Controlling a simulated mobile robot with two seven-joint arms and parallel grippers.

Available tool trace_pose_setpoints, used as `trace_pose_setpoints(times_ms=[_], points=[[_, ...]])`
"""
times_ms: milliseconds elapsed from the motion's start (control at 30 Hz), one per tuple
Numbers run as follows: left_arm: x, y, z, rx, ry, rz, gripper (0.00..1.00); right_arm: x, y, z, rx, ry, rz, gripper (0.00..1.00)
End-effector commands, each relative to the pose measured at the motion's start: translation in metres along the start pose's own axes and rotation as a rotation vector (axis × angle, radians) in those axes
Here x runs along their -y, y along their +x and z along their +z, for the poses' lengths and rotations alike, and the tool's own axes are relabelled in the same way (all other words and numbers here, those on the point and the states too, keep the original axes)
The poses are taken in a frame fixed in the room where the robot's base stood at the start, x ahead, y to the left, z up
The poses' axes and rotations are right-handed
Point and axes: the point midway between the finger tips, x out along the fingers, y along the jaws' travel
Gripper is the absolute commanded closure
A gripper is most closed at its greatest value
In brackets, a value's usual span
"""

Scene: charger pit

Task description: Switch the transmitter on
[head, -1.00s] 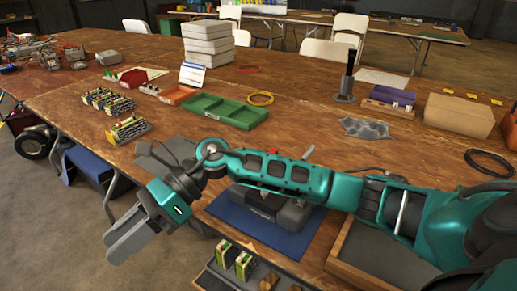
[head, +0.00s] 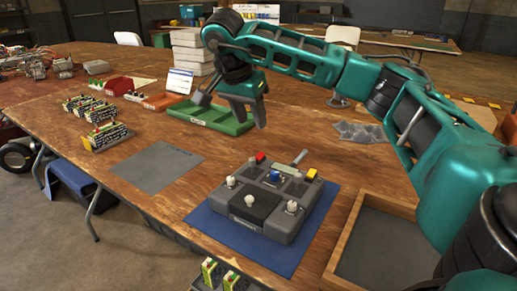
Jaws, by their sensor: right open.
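The transmitter (head: 254,207) is a dark grey box lying on a blue mat (head: 214,221). It carries a red part (head: 260,157), a yellow part (head: 311,173), a blue part (head: 275,176) and several white-topped sticks or knobs. A short grey piece sticks up at its far edge. I cannot tell the switch position. My right gripper (head: 249,116) is open and empty, fingers pointing down, above the table beyond the transmitter and apart from it. It hides part of the green tray. My left gripper is not in view.
A wooden-edged tray (head: 345,237) stands right of the transmitter. A bare grey mat (head: 157,167) lies left of it. The green tray (head: 185,118), battery packs (head: 107,135) and stacked white boxes (head: 187,60) stand farther back. Small packs lie at the near edge.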

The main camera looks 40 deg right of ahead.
Motion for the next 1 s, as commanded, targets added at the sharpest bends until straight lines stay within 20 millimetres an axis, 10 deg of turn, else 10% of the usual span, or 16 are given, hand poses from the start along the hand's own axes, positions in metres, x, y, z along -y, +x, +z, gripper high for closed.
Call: trace_pose_setpoints(times_ms=[500, 1000], points=[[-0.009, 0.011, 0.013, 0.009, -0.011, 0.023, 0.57, 0.0, 0.099, 0.002, 0.002, 0.002, 0.0, 0.57], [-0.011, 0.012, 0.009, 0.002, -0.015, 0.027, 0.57, 0.001, 0.108, 0.001, 0.003, 0.001, -0.002, 0.62]])
